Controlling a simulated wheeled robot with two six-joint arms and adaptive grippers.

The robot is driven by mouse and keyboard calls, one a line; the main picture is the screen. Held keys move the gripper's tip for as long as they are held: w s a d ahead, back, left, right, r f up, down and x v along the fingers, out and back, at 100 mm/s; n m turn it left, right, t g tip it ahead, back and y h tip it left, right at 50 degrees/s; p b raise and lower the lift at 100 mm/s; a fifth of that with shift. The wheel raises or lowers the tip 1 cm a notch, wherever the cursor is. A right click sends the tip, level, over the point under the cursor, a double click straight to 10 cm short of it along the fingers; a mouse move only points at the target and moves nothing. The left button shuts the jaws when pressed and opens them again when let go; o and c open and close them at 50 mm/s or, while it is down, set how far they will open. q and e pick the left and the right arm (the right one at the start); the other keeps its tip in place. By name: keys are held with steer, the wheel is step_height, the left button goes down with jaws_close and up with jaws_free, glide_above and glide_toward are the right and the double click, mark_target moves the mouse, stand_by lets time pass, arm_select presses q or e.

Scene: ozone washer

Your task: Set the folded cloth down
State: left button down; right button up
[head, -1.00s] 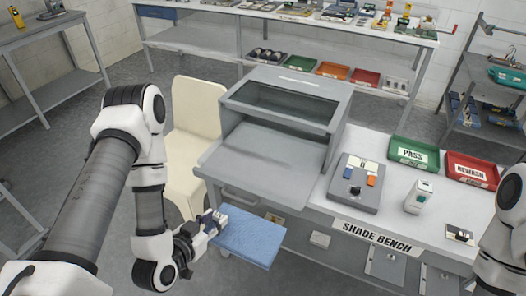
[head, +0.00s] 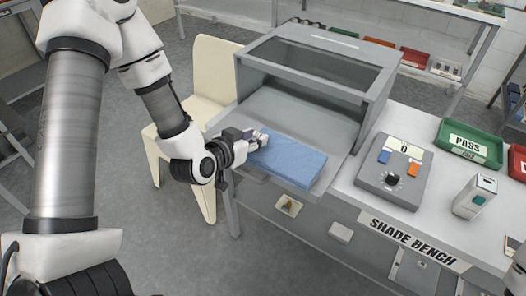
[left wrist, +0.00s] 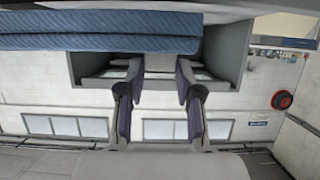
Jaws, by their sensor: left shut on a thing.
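The folded cloth (head: 291,161) is a flat blue rectangle. In the head view it lies level across the front lip of the grey viewing booth (head: 312,112), its near edge reaching past the booth's front. I cannot tell whether it touches the booth floor. My left gripper (head: 259,139) is shut on the cloth's left end. In the left wrist view the ribbed blue cloth (left wrist: 95,38) fills the upper left, above the fingers of my left gripper (left wrist: 158,72). My right gripper is not in view.
A control box (head: 393,173) with coloured buttons stands right of the booth on the shade bench, with a small white device (head: 474,195) beyond it. A green PASS tray (head: 469,143) is at the back. A cream chair (head: 213,68) stands left of the booth. The booth floor behind the cloth is bare.

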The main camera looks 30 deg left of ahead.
mark_target(262, 132)
arm_select(q)
steer(key=b, duration=0.3)
steer(key=shift+w+a+f, duration=0.1)
steer(key=shift+w+f, duration=0.05)
steer(key=shift+w, duration=0.1)
steer(key=shift+w+a+r+p, duration=0.1)
steer(key=shift+w+r+p, duration=0.1)
steer(key=shift+w+p, duration=0.35)
steer(key=shift+w+a+r+p, duration=0.15)
steer(key=shift+w+p, duration=0.15)
steer(key=shift+w, duration=0.35)
steer(key=x, duration=0.2)
steer(key=shift+w+a, duration=0.1)
steer(key=shift+w, duration=0.4)
step_height(262, 132, down, 3)
steer(key=shift+s+r, duration=0.1)
steer(key=shift+r, duration=0.15)
steer(key=shift+f, duration=0.4)
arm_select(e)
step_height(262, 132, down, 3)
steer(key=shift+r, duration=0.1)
arm_select(q)
steer(key=shift+f, duration=0.1)
steer(key=c, duration=0.8)
jaws_free()
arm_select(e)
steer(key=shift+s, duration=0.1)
arm_select(q)
steer(key=shift+o, duration=0.2)
